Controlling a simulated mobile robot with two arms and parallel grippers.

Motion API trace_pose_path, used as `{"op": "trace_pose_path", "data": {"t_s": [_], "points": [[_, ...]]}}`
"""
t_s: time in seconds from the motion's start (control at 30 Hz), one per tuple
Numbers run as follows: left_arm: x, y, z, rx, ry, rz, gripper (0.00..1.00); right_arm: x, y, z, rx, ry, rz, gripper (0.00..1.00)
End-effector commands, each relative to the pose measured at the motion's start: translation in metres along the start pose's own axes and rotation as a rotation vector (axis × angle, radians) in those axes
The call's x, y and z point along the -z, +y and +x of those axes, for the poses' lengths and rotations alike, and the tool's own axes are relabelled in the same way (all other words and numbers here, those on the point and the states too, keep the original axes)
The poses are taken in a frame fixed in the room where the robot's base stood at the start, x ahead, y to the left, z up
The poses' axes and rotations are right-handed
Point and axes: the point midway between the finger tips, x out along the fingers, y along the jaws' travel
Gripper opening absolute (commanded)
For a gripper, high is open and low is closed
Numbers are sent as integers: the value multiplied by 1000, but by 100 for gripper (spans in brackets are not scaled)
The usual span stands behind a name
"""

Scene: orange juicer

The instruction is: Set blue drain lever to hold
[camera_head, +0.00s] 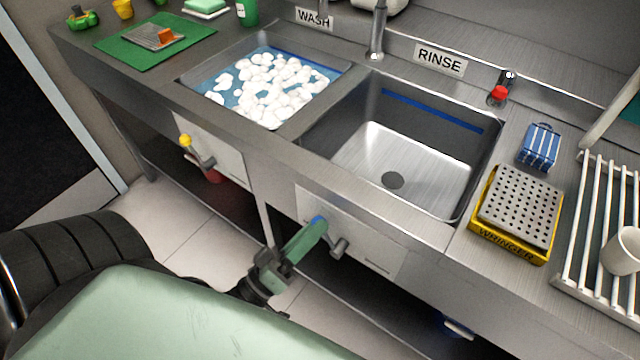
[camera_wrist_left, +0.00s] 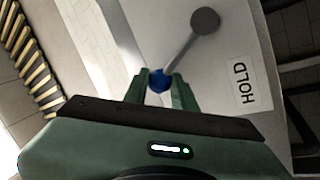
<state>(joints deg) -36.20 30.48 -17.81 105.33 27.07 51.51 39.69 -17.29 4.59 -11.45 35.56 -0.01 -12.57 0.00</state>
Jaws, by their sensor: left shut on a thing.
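The blue drain lever (camera_wrist_left: 192,44) has a blue knob (camera_wrist_left: 158,80), a grey rod and a round grey pivot (camera_wrist_left: 205,20) on a white panel. My left gripper (camera_wrist_left: 160,84) is shut on the blue knob, one green finger on each side. In the head view the left gripper (camera_head: 318,226) is at the panel (camera_head: 375,250) below the rinse sink, the knob showing as a blue spot at its fingertips. A HOLD label (camera_wrist_left: 243,86) is on the panel, beside the lever and apart from the knob. My right gripper is out of view.
The empty rinse sink (camera_head: 405,165) with a dark drain is above the panel. The foamy wash sink (camera_head: 265,85) is to its left, with a yellow-knobbed lever (camera_head: 187,142) below. A yellow wringer (camera_head: 515,215) and a white rack (camera_head: 598,240) stand right. A lower shelf (camera_head: 375,310) lies underneath.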

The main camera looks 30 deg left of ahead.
Motion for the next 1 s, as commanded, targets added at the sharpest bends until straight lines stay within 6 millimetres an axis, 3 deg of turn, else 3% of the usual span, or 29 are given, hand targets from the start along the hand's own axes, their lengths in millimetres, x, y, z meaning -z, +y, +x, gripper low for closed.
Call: {"op": "trace_pose_path", "data": {"t_s": [0.4, 0.43, 0.5, 1.0], "points": [[0, -1, -2, 4, 5, -12, 0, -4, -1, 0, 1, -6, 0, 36], [0, -1, -2, 4, 5, -12, 29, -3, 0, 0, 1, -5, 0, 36], [0, -1, -2, 4, 5, -12, 49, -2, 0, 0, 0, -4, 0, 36], [0, 0, -2, 2, 4, -10, 49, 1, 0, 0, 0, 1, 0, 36]]}}
